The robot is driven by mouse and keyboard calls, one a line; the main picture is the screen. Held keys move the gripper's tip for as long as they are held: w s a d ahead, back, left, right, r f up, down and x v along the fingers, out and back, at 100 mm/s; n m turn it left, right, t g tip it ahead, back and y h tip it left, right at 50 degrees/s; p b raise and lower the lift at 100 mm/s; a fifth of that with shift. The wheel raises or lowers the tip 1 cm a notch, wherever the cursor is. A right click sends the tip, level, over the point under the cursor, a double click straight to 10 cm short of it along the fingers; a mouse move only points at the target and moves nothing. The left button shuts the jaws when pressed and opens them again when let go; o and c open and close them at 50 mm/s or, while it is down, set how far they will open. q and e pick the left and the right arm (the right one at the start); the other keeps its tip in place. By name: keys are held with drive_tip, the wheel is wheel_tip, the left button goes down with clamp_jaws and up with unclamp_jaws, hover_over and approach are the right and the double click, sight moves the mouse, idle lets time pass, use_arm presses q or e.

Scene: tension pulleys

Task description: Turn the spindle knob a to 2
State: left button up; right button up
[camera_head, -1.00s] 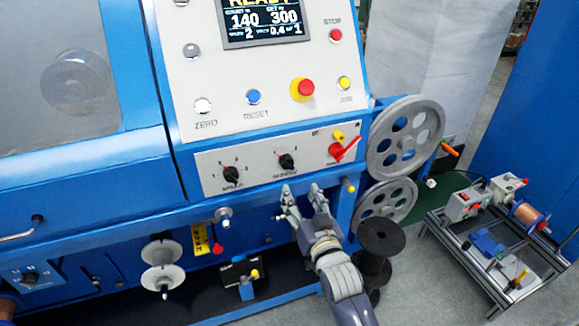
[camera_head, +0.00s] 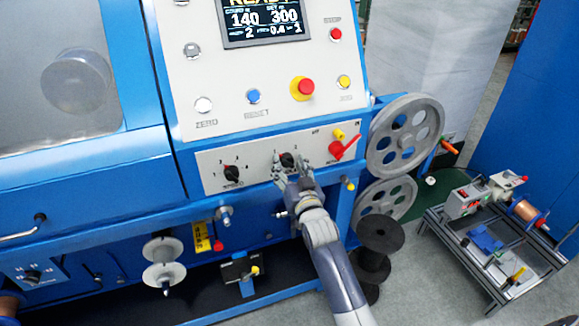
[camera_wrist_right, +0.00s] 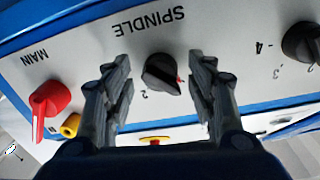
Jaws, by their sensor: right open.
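The spindle knob (camera_head: 287,160) is a small black knob on the white switch plate, right of another black knob. In the right wrist view, the spindle knob (camera_wrist_right: 161,74) sits below the upside-down word SPINDLE. Its red mark points to the lower right, away from the printed 2 (camera_wrist_right: 145,95) at its lower left. My right gripper (camera_head: 290,165) is open at the plate. Its two fingers (camera_wrist_right: 159,72) appear on either side of the knob with gaps; contact does not show. The 1 label is hidden in the wrist view. My left gripper is not in view.
A red main switch (camera_head: 344,149) and a yellow button (camera_head: 339,134) sit right of the knob. The left black knob (camera_head: 232,173) is on the same plate. Above are a red emergency button (camera_head: 305,87) and a screen (camera_head: 262,19). A blue frame rail runs below the plate.

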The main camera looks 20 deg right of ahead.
drive_tip(key=c, duration=1.1)
drive_tip(key=m+p, duration=0.2)
drive_tip(key=m, duration=0.1)
drive_tip(key=shift+r+m+p, duration=0.1)
drive_tip(key=shift+m+p, duration=0.2)
drive_tip(key=m+p, duration=0.1)
drive_tip(key=m, duration=0.2)
drive_tip(key=shift+g+p, duration=0.3)
drive_tip(key=shift+p, duration=0.05)
drive_tip(key=m+p, duration=0.1)
drive_tip(key=m, duration=0.4)
drive_tip(key=shift+m+y, duration=0.3)
drive_tip(key=shift+o, duration=0.4)
drive_tip(key=m+p, duration=0.1)
drive_tip(key=m, duration=0.3)
drive_tip(key=shift+s+m+y, duration=0.1)
drive_tip(key=shift+m+y, duration=0.2)
